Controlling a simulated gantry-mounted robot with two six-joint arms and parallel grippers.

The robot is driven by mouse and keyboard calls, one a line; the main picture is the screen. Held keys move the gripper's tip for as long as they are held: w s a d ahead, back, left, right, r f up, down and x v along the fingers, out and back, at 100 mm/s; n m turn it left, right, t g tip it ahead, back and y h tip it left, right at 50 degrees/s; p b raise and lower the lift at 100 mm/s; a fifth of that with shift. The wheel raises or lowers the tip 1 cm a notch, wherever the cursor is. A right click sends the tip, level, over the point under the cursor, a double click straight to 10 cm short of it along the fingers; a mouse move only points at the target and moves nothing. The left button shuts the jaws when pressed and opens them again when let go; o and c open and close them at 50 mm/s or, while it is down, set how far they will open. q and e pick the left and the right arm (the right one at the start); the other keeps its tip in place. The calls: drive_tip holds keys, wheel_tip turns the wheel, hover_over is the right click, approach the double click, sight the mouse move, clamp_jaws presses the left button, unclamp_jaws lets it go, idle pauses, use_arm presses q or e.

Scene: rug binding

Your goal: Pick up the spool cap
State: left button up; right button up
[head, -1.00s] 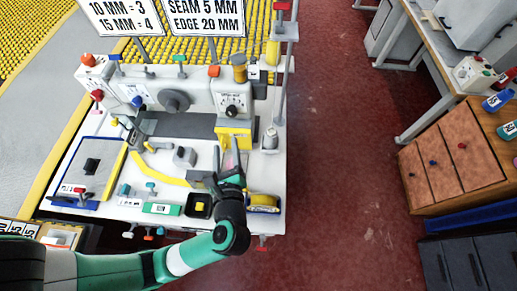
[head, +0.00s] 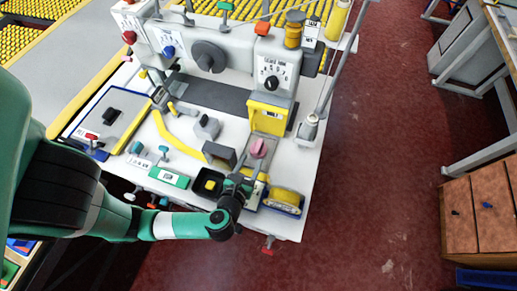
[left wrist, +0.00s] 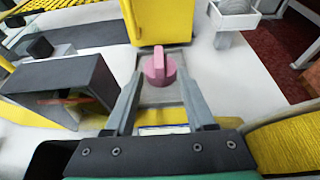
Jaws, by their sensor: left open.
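The spool cap appears to be the pink knobbed piece (head: 259,148), on a grey plate in front of the yellow block of the sewing machine. In the left wrist view the pink cap (left wrist: 159,68) stands upright near the fingertips, with its raised grip facing me. My left gripper (head: 246,178) is open and empty, just on the near side of the cap. In the left wrist view its two fingers (left wrist: 162,96) point toward the cap, one on each side of the grey plate. I cannot tell whether they touch anything. My right gripper is not in view.
A yellow spool (head: 284,201) lies right of my gripper, and a black tray (head: 208,186) with a yellow piece lies left. A dark open box (head: 219,154) stands close by on the left. The yellow block (head: 267,117) rises behind the cap.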

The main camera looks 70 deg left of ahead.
sight(258, 146)
use_arm(q)
drive_tip(key=shift+x, duration=0.9)
drive_tip(key=b+x, duration=0.1)
drive_tip(key=x, duration=0.4)
drive_tip(key=shift+w+a+r+b, duration=0.1)
drive_tip(key=shift+a+r+b, duration=0.05)
drive_tip(key=shift+b, duration=0.2)
clamp_jaws()
